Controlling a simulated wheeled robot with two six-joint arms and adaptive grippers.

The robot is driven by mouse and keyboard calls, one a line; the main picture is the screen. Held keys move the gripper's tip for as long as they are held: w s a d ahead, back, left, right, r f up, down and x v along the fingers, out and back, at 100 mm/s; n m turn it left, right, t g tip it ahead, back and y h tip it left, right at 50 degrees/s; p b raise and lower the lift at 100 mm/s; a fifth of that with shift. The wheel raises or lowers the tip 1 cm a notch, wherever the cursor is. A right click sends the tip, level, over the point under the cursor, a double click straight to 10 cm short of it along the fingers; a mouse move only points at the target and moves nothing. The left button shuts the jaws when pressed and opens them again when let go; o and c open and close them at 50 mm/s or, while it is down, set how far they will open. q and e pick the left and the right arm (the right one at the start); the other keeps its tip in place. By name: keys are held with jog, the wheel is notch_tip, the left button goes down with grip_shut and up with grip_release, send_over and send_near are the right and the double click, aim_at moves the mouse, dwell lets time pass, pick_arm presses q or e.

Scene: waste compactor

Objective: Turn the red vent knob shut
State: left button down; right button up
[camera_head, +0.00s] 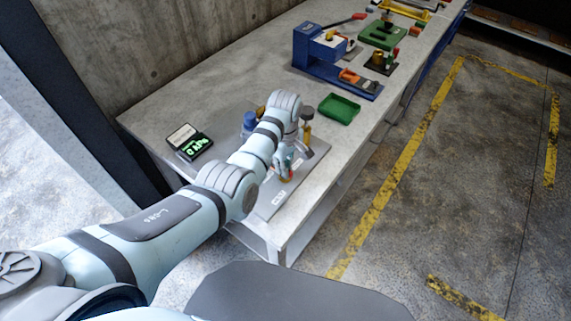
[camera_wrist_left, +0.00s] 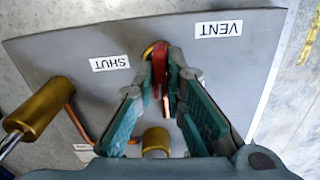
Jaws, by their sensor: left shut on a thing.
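The red vent knob (camera_wrist_left: 160,68) shows in the left wrist view on a grey panel, between the fingers of my left gripper (camera_wrist_left: 164,75). The gripper is shut on the knob. A white VENT label (camera_wrist_left: 219,29) is to the upper right of the knob and a white SHUT label (camera_wrist_left: 110,63) to its left, both upside down. In the head view my left gripper (camera_head: 286,174) reaches down to the grey panel (camera_head: 265,209) at the near end of the bench; the arm hides part of the panel. My right gripper is not in view.
A brass cylinder (camera_wrist_left: 38,107) and a copper pipe (camera_wrist_left: 75,122) lie left of the knob. On the bench (camera_head: 322,180) stand a green tray (camera_head: 339,108), a blue machine (camera_head: 322,60) and a black device with a green display (camera_head: 192,147). A concrete wall (camera_head: 180,45) rises behind.

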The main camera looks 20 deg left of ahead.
pick_arm(q)
jog(key=m+p, duration=0.1)
jog(key=m, duration=0.2)
jog(key=shift+r+p, duration=0.1)
jog(key=shift+p, duration=0.2)
jog(key=m, duration=0.2)
jog(key=shift+m+p, duration=0.3)
jog(key=shift+m, duration=0.1)
jog(key=m, duration=0.5)
jog(key=shift+m, duration=0.3)
jog(key=m, duration=0.5)
jog(key=shift+m, duration=0.4)
jog(key=c, duration=1.7)
grip_release()
jog(key=shift+o, duration=0.2)
